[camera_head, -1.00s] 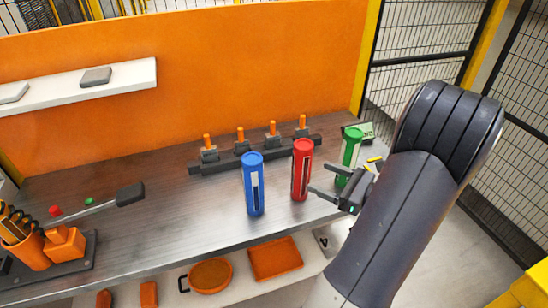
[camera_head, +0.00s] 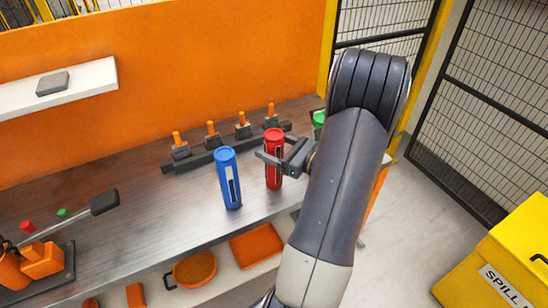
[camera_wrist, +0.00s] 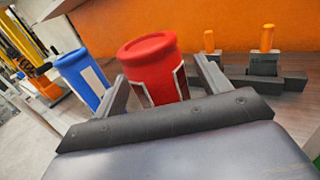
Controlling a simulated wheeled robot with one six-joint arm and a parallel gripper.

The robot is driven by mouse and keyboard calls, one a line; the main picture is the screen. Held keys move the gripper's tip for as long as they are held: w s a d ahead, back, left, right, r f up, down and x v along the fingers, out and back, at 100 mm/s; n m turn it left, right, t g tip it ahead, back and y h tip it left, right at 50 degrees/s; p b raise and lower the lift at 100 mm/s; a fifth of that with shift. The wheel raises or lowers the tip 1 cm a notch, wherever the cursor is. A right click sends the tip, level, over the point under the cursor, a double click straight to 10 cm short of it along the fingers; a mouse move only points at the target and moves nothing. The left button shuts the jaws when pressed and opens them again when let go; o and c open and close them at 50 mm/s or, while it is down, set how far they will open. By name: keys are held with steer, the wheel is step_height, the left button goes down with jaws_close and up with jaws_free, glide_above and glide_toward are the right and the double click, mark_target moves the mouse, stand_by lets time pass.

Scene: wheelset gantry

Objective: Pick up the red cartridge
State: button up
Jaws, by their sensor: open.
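The red cartridge (camera_head: 274,172) stands upright on the metal bench, right of the blue cartridge (camera_head: 229,180). My gripper (camera_head: 278,157) is open at the red cartridge, its fingers at about the upper part of the cartridge in the head view. In the wrist view the red cartridge (camera_wrist: 153,68) stands between the two spread fingers, its lower part hidden behind the gripper body. I cannot tell whether a finger touches it. The blue cartridge (camera_wrist: 82,77) is just outside the left finger. The green cartridge (camera_head: 319,120) is mostly hidden behind my arm.
A dark rack with several orange-handled pieces (camera_head: 242,130) stands behind the cartridges. A lever with a dark grip (camera_head: 104,202) is at the left. An orange pan (camera_head: 195,269) and tray (camera_head: 257,246) lie on the shelf below. A yellow spill bin (camera_head: 520,240) is at the right.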

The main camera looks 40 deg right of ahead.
steer(key=shift+x, duration=0.8)
steer(key=shift+d, duration=0.1)
jaws_close()
steer(key=shift+r, duration=0.1)
